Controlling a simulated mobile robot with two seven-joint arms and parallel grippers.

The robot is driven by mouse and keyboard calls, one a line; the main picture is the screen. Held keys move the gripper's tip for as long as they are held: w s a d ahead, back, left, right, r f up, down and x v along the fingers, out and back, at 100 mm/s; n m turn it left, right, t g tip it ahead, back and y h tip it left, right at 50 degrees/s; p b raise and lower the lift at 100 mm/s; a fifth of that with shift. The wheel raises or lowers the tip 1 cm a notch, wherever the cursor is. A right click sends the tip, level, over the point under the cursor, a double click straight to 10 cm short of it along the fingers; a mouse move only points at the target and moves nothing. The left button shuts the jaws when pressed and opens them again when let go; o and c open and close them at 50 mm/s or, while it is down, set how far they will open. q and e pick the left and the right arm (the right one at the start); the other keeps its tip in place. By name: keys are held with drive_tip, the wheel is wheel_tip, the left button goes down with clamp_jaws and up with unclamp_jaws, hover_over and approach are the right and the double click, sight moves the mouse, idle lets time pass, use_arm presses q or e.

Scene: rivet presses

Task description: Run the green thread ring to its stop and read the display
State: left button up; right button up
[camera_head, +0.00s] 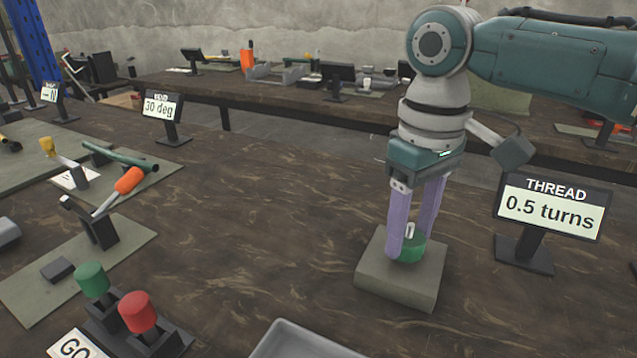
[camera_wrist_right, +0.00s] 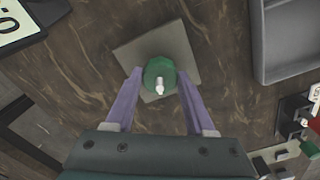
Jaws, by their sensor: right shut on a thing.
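The green thread ring (camera_head: 411,247) sits around a pale stud on a grey block (camera_head: 388,284) at the right of the table. In the right wrist view the ring (camera_wrist_right: 158,69) shows from above, with the stud's tip in front of it. My right gripper (camera_head: 409,250) points straight down, its two purple fingers on either side of the ring and shut on it. The THREAD display (camera_head: 549,211) stands to the right of the block and reads 0.5 turns. My left gripper is not in view.
A grey tray (camera_head: 300,343) lies at the front edge of the view. A green knob (camera_head: 92,280) and a red knob (camera_head: 138,312) stand at front left. Levers on a plate and a display reading 30 deg (camera_head: 163,107) are further left. The middle of the table is clear.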

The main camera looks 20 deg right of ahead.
clamp_jaws()
drive_tip(key=shift+r+m+p, duration=0.2)
drive_tip(key=shift+m+p, duration=0.2)
drive_tip(key=shift+p, duration=0.35)
drive_tip(key=m+p, duration=0.4)
drive_tip(key=p, duration=0.1)
drive_tip(key=shift+a+r, duration=0.1)
drive_tip(key=shift+m+p, duration=0.7)
drive_tip(key=shift+m, duration=0.2)
drive_tip(key=m+p, duration=0.2)
drive_tip(key=m, duration=0.2)
drive_tip(key=shift+f, duration=0.2)
drive_tip(key=m+p, duration=0.1)
drive_tip(key=m, duration=0.4)
drive_tip(key=shift+f+m, duration=0.1)
drive_tip(key=shift+m, duration=0.3)
